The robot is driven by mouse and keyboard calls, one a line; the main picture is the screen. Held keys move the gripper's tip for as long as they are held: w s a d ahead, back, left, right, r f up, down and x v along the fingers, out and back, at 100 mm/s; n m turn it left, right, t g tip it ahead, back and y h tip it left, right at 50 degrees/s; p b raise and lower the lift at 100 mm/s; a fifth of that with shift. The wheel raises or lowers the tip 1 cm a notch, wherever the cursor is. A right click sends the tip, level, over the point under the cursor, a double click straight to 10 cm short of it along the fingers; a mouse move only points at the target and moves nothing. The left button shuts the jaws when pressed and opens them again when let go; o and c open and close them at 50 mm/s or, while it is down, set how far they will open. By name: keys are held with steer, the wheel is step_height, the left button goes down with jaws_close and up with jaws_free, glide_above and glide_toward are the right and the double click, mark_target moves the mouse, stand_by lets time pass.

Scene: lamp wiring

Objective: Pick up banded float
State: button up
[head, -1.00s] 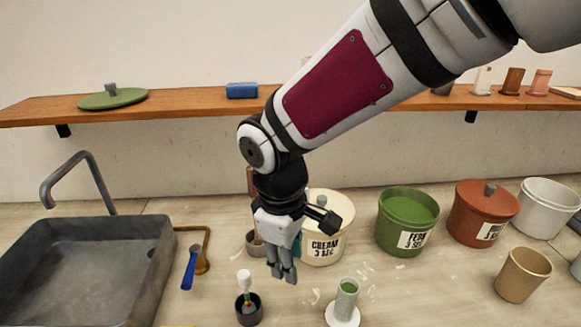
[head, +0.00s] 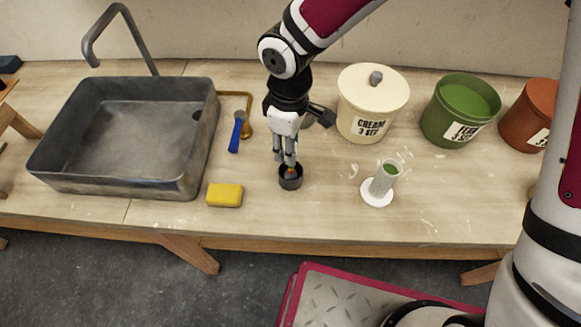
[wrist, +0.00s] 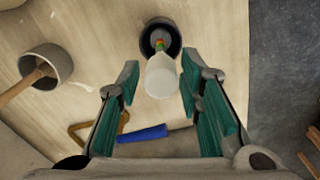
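The banded float has a white rounded top (wrist: 161,76) and a thin stem with coloured bands (wrist: 158,45). It stands in a small dark cup (wrist: 172,27) on the worktop. In the head view the dark cup (head: 291,182) is just below my gripper (head: 285,158), with a bit of the coloured bands showing above its rim and the white top mostly hidden by the fingers. In the wrist view my gripper (wrist: 159,88) is open, its green-padded fingers on either side of the white top, with gaps visible. I cannot tell the height difference.
A grey sink (head: 130,140), a blue-handled tool (head: 236,132) and a yellow sponge (head: 225,195) lie left. A white-based stand with a green-topped cylinder (head: 380,182) is right. Cream (head: 372,95) and green (head: 460,110) tubs stand behind. A grey cup with a wooden stick (wrist: 48,62) shows left in the wrist view.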

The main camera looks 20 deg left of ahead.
steer(key=p, duration=0.1)
glide_above(291, 173)
steer(key=shift+w+a+f, duration=0.1)
steer(key=shift+w+f, duration=0.05)
steer(key=shift+f, duration=1.2)
steer(key=shift+w+f, duration=0.1)
steer(key=shift+f, duration=1.2)
steer(key=shift+c, duration=0.3)
jaws_close()
